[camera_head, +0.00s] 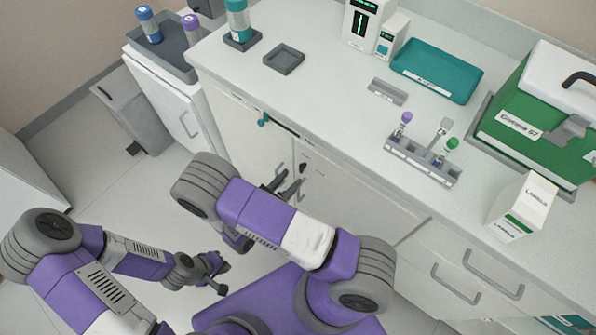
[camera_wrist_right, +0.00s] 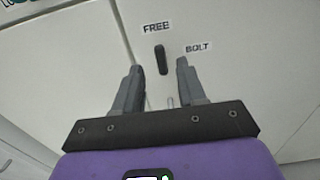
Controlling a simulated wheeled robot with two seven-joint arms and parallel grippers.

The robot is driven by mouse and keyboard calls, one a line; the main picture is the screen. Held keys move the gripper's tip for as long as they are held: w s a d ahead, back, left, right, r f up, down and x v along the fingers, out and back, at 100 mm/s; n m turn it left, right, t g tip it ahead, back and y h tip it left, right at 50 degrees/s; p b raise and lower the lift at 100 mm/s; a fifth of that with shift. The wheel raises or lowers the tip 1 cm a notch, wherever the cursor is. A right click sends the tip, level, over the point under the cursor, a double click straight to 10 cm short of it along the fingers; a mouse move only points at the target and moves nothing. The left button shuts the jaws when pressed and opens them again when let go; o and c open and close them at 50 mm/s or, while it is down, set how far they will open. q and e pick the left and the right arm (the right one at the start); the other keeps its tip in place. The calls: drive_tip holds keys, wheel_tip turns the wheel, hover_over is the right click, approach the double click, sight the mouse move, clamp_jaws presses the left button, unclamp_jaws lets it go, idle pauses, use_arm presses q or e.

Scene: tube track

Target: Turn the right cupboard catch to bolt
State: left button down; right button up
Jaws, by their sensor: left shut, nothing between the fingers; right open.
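The right cupboard catch (camera_wrist_right: 161,60) is a small dark upright bar on a white cupboard front. A FREE label (camera_wrist_right: 156,28) sits above it and a BOLT label (camera_wrist_right: 198,47) to its upper right. The bar stands nearly vertical, its upper end towards FREE. My right gripper (camera_wrist_right: 158,68) is open, its two fingers on either side of the catch in the picture; I cannot tell whether they touch it. In the head view my right gripper (camera_head: 286,183) is close to the cupboard front. My left gripper (camera_head: 217,278) is shut and empty, low over the floor.
The white counter (camera_head: 330,110) above the cupboards carries a tube rack (camera_head: 420,163), a teal tray (camera_head: 436,70) and a green case (camera_head: 530,125). A grey bin (camera_head: 135,120) stands on the floor at left. Drawer handles (camera_head: 455,285) stick out at lower right.

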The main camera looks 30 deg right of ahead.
sight(300, 169)
drive_tip(key=shift+b+x, duration=0.4)
drive_tip(key=shift+x, duration=2)
drive_tip(key=shift+s, duration=0.1)
drive_tip(key=shift+c, duration=0.3)
clamp_jaws()
